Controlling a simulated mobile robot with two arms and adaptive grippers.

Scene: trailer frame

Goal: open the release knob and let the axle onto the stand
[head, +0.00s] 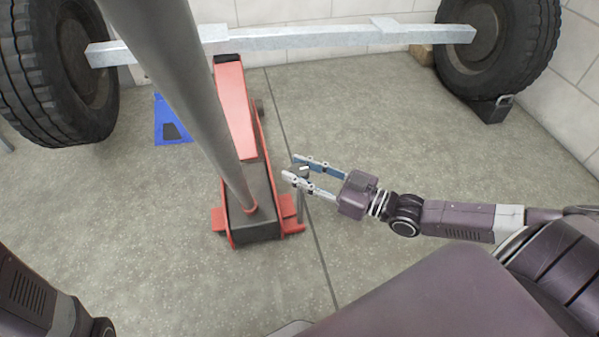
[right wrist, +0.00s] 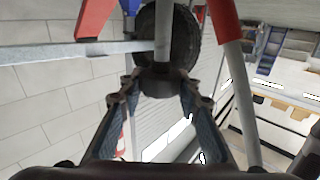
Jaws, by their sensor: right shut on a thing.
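My right gripper (head: 294,170) is shut on the dark release knob (head: 302,168), to the right of the red floor jack (head: 237,105). In the right wrist view the knob (right wrist: 160,83) sits between the fingertips, on a grey rod (right wrist: 163,35). The silver axle (head: 290,38) spans the back above the jack's raised arm; whether they touch is hard to tell. The blue stand (head: 172,120) is on the floor left of the jack, below the axle. Its top is partly hidden. My left gripper is out of view.
The jack's long grey handle (head: 185,85) rises steeply toward me. Tyres (head: 40,75) and (head: 497,45) are at the axle ends. A black chock (head: 490,109) lies under the right tyre and a wooden block (head: 421,54) behind. The floor at right is clear.

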